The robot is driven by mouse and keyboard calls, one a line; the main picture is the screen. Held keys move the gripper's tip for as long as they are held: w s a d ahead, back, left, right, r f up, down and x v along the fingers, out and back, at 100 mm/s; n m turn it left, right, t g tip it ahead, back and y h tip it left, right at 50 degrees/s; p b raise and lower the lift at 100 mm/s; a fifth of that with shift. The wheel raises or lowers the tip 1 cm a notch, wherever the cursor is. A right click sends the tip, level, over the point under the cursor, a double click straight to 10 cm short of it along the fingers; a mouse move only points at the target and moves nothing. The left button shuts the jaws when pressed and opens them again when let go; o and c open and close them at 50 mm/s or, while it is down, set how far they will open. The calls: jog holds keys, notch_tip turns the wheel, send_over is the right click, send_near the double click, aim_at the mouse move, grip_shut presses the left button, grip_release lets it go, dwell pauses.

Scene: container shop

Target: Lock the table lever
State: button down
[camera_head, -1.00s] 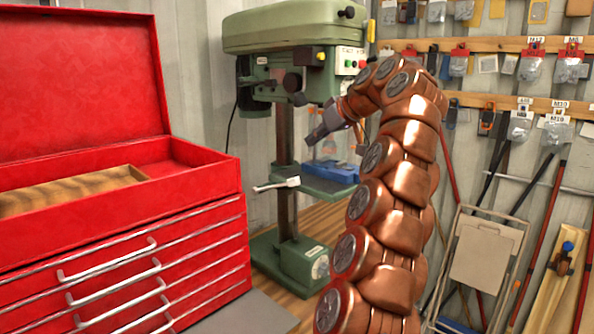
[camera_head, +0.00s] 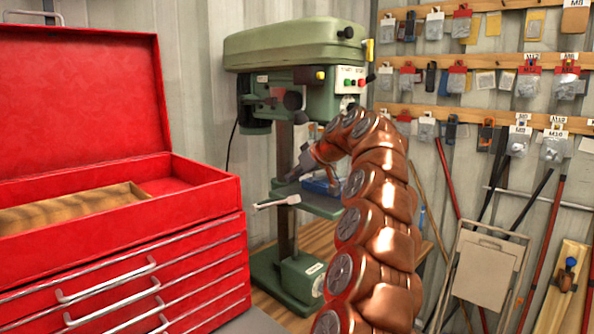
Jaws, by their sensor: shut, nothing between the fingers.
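The table lever (camera_head: 278,201) is a pale grey handle that sticks out to the left from the drill press column, at the height of the press table (camera_head: 322,206). The green drill press (camera_head: 292,58) stands on the wooden bench. My gripper (camera_head: 289,179) is just above and slightly right of the lever in the picture, pointing down-left. Its fingers look closed and hold nothing. I see a small gap between the fingertips and the lever; the depth between them is hard to judge. My copper arm hides the right part of the press table.
A red tool chest (camera_head: 120,265) with an open lid fills the left side. A blue vise (camera_head: 318,186) sits on the press table, partly behind my arm. Pegboard rails (camera_head: 480,110) with hanging packets and a folded stool (camera_head: 484,265) are at the right.

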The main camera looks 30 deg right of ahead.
jog(key=shift+s+f, duration=0.1)
jog(key=shift+f, duration=0.35)
jog(key=shift+s+d+f+p, duration=0.15)
jog(key=shift+s+f, duration=0.1)
jog(key=shift+f, duration=0.3)
jog(key=shift+s+a+f+p, duration=0.1)
jog(key=shift+s+f+p, duration=0.1)
jog(key=shift+f, duration=0.3)
jog(key=f+t+b, duration=0.1)
jog(key=b, duration=0.2)
jog(key=s+f+t+b, duration=0.1)
jog(key=f+b, duration=0.1)
jog(key=b, duration=0.2)
jog(key=s+f+b, duration=0.1)
jog(key=f+b, duration=0.1)
jog(key=b, duration=0.2)
jog(key=shift+s+d+f+t+y, duration=0.2)
jog(key=shift+d+t+y, duration=0.1)
jog(key=shift+t, duration=0.1)
jog(key=shift+r, duration=0.1)
